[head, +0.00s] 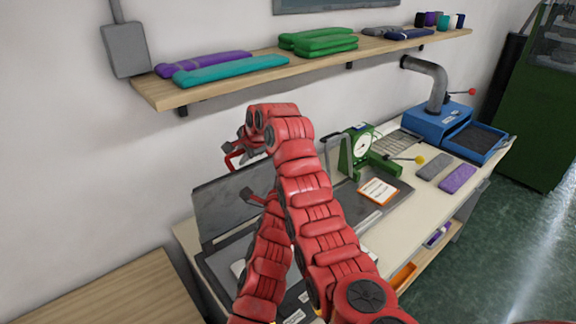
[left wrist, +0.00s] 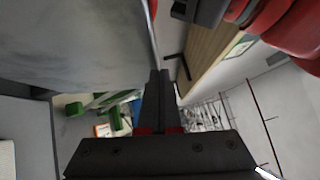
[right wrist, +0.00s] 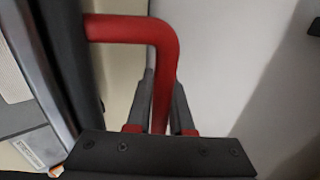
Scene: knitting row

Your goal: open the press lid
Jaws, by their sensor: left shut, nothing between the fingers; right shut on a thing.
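The press lid (head: 222,200) is a flat grey panel standing raised at the back of the press base (head: 212,268), on the left of the table. Its dark edge (right wrist: 72,60) shows in the right wrist view, with the red bent handle (right wrist: 130,29) running from it. My right gripper (right wrist: 158,100) is shut on this handle. In the head view my right gripper (head: 240,150) is above the lid, partly hidden by its own arm. My left gripper (left wrist: 160,85) is shut and empty, close beside a large grey panel (left wrist: 70,40) that looks like the lid.
A green dial device (head: 357,147) stands right of the press, with an orange-edged card (head: 378,190) before it. A blue machine (head: 440,122) is at the far right end. A wall shelf (head: 215,88) with folded knits hangs above. My arms hide much of the press.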

